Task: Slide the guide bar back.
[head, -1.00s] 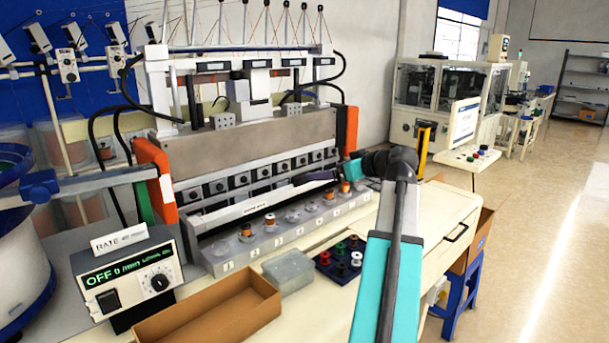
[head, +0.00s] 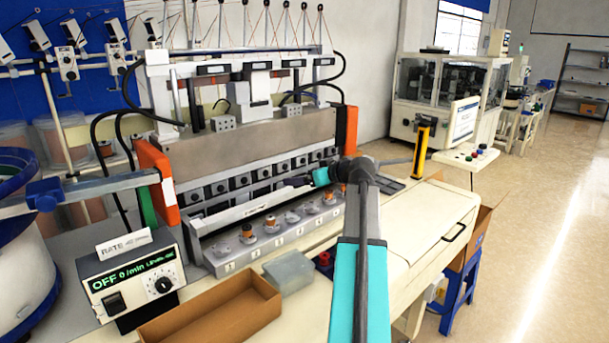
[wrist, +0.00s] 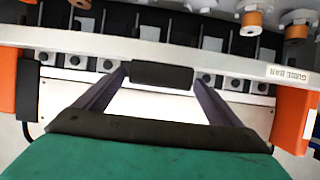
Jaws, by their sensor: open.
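The guide bar (head: 250,209) is a long pale bar running across the front of the machine, behind the row of bobbin posts. In the wrist view the bar (wrist: 235,67) crosses the picture, with its label at the right. A dark block (wrist: 162,74), seemingly its handle, sits at the middle of the bar. My gripper (head: 297,181) is at the bar, and its two dark fingers reach to either end of the block in the wrist view. The jaws are open; I cannot tell whether either finger touches the block.
Bobbin posts (head: 269,224), some with orange bobbins, stand just in front of the bar. Orange end plates (head: 157,185) flank the machine. The right tabletop is mostly clear.

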